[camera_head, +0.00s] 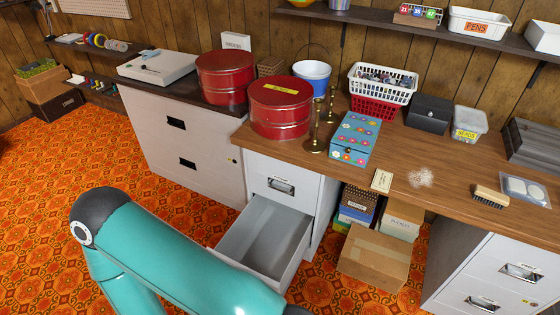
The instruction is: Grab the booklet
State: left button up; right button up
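A small cream booklet (381,180) with faint dark marks lies flat near the front edge of the wooden desk (458,195). It is just in front of the blue floral box (356,138), with a little bare wood between them. One of my teal arms crosses the lower left, well to the left of and below the booklet. Neither of my grippers is in view. Nothing touches the booklet.
An open grey drawer (266,232) juts out below the desk's left end. Two brass candlesticks (315,128) and red tins (279,107) stand left of the floral box. A pale powdery patch (421,178) and a brush (490,196) lie to the right. Cardboard boxes (374,258) sit beneath.

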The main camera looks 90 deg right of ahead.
aim_at(383, 180)
jog(key=z, duration=0.05)
jog(key=k, duration=2.2)
jog(key=u, duration=1.25)
jog(key=i, duration=0.05)
jog(key=z, duration=2.75)
jog(key=i, duration=1)
